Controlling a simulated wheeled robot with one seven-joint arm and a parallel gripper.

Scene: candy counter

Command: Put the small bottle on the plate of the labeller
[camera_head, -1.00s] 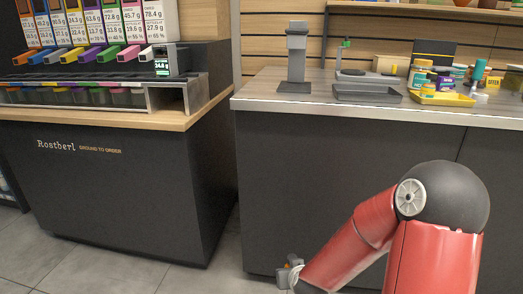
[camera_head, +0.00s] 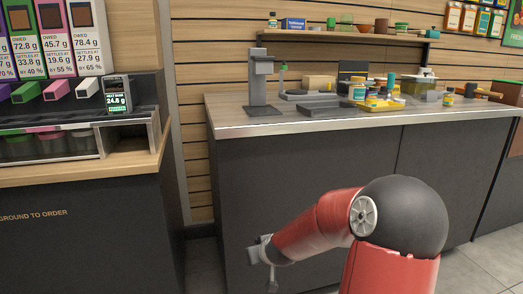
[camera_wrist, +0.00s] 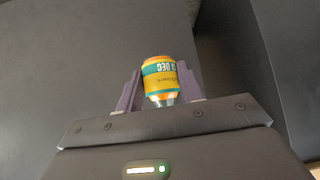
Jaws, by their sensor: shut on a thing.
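The small bottle (camera_wrist: 161,80) is orange-yellow with a teal printed label and a grey end, seen in the wrist view. My gripper (camera_wrist: 162,92) is shut on it, with a purple finger on each side. In the head view my gripper (camera_head: 263,251) hangs low in front of the dark counter front, well below the worktop, and I cannot make out the bottle there. A tall grey stand, which looks like the labeller (camera_head: 260,78), is on the counter's left end. Its flat dark plate (camera_head: 263,111) is at its foot and looks empty.
Right of the stand are a grey tray (camera_head: 328,112) and a yellow tray (camera_head: 378,106) with several small containers. A dispenser counter (camera_head: 85,170) stands at the left, and a shelf (camera_head: 345,34) hangs behind.

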